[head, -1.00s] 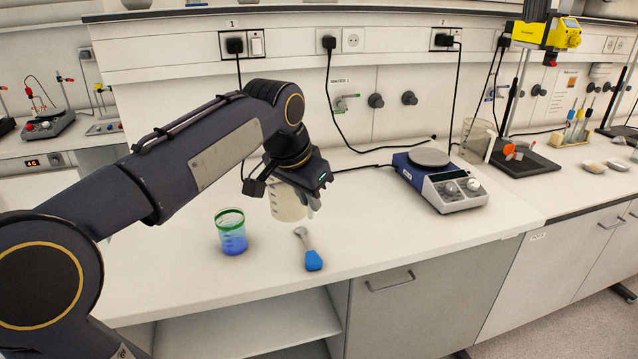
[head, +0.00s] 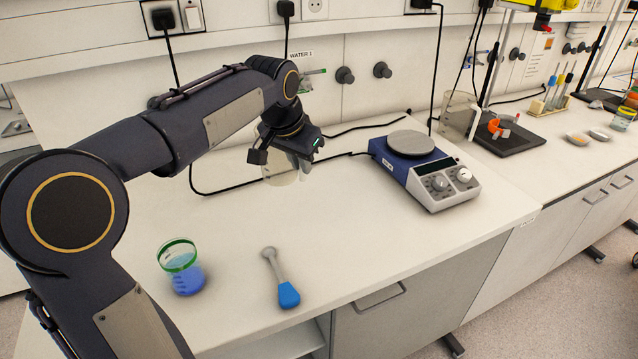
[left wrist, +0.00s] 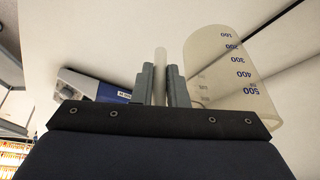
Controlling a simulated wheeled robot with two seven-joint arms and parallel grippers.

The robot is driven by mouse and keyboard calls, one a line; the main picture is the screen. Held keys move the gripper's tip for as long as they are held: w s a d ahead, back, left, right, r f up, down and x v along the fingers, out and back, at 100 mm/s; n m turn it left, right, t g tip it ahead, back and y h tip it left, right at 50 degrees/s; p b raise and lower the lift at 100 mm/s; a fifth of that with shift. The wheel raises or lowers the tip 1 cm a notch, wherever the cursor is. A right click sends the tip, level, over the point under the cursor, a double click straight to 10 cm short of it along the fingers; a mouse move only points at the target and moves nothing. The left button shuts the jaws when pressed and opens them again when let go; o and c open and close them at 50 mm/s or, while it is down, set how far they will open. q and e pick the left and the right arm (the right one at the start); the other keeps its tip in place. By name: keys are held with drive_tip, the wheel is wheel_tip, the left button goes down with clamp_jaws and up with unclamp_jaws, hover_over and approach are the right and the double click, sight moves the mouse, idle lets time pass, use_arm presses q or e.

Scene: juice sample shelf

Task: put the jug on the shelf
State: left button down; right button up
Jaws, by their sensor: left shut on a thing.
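The jug (head: 279,172) is a translucent cream vessel. In the head view it hangs at my left gripper (head: 303,164) over the back of the bench, partly hidden by the gripper. The left gripper (left wrist: 160,88) is shut on a pale upright strip, apparently the jug's handle. A low open shelf (head: 275,343) shows under the bench front, and a ledge (head: 90,55) runs along the wall. I cannot tell which shelf is meant. My right gripper is out of view.
A green-rimmed beaker with blue contents (head: 184,272) and a blue-ended tool (head: 284,285) stand and lie near the front. A hotplate stirrer (head: 425,170) is to the right, with a cable (head: 200,186) behind. The middle of the bench is clear.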

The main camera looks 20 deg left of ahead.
use_arm(q)
drive_tip(key=shift+w+d+f, duration=0.45)
drive_tip(key=shift+w+f, duration=0.55)
drive_tip(key=shift+f, duration=0.6)
drive_tip(key=shift+w+d+f, duration=0.4)
drive_tip(key=shift+w+f, duration=0.55)
drive_tip(key=shift+f, duration=0.7)
drive_tip(key=shift+w+d+f, duration=0.45)
drive_tip(key=shift+w+f, duration=0.55)
drive_tip(key=shift+f, duration=0.6)
drive_tip(key=shift+f, duration=0.2)
drive_tip(key=c, duration=1.4)
unclamp_jaws()
drive_tip(key=shift+c, duration=0.2)
